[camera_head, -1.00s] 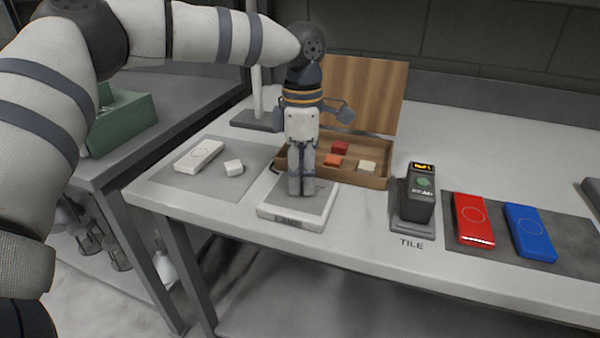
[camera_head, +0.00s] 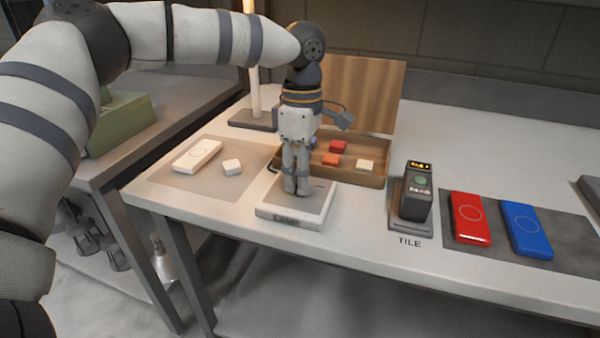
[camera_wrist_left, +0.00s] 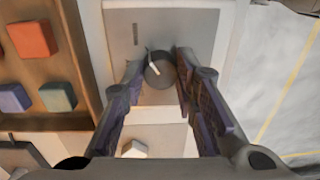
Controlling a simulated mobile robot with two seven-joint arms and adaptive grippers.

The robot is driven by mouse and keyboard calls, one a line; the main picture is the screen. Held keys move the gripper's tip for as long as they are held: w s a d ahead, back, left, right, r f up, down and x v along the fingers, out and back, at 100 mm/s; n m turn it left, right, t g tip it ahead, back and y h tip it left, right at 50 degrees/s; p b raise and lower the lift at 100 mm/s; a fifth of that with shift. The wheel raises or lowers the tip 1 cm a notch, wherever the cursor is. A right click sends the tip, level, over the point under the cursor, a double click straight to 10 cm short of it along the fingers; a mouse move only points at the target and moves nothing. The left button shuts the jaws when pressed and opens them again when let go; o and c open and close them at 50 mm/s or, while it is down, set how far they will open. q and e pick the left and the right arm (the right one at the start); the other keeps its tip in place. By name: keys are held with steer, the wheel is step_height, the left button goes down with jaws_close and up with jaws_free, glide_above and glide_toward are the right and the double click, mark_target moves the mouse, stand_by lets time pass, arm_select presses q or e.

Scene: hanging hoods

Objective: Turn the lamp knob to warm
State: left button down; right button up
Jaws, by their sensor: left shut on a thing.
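The lamp control box (camera_head: 318,205), a pale box with a grey top, sits at the front of the bench. My left gripper (camera_head: 296,190) points straight down over it, shut on the lamp knob. In the left wrist view the round dark knob (camera_wrist_left: 161,74) with a white pointer line sits between the fingertips of my left gripper (camera_wrist_left: 160,66). The pointer slants toward the upper left there, and a dark mark is on the plate nearby. In the head view the fingers hide the knob. My right gripper is out of view.
An open wooden box (camera_head: 352,173) with coloured blocks stands just behind. A white case (camera_head: 197,155) and a small white block (camera_head: 232,167) lie left. A dark tile meter (camera_head: 416,190), a red case (camera_head: 469,218) and a blue case (camera_head: 527,230) are right.

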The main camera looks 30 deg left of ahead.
arm_select(q)
steer(key=c, duration=1.3)
jaws_free()
steer(key=r, duration=1.2)
steer(key=shift+w, duration=0.3)
